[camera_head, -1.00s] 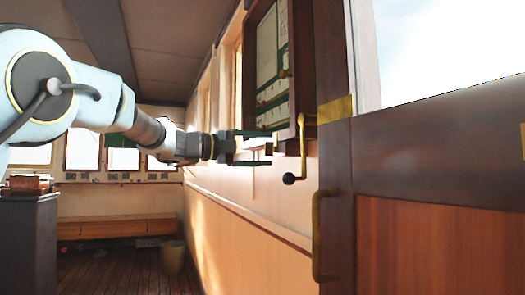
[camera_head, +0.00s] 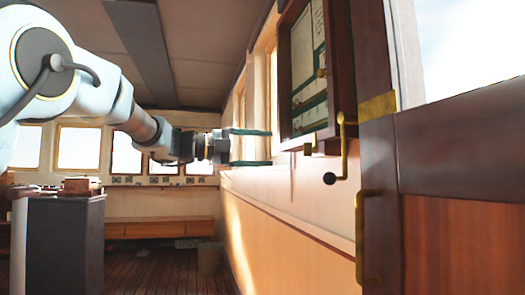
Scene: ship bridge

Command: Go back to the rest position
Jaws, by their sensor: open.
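My arm reaches in from the left edge of the head view. My gripper (camera_head: 268,148) is at its end, near the middle of the picture. Its two fingers are spread apart, one above the other, pointing right, with nothing between them. The fingertips are left of the framed board (camera_head: 309,70) on the right wall and appear near its lower left corner. I cannot tell how far they are from the wall.
A wooden door (camera_head: 460,180) with a brass handle (camera_head: 362,240) stands at the right. A dark cabinet (camera_head: 65,245) stands at lower left. A wooden bench (camera_head: 160,229) and a bin (camera_head: 209,259) are at the back. Floor between is clear.

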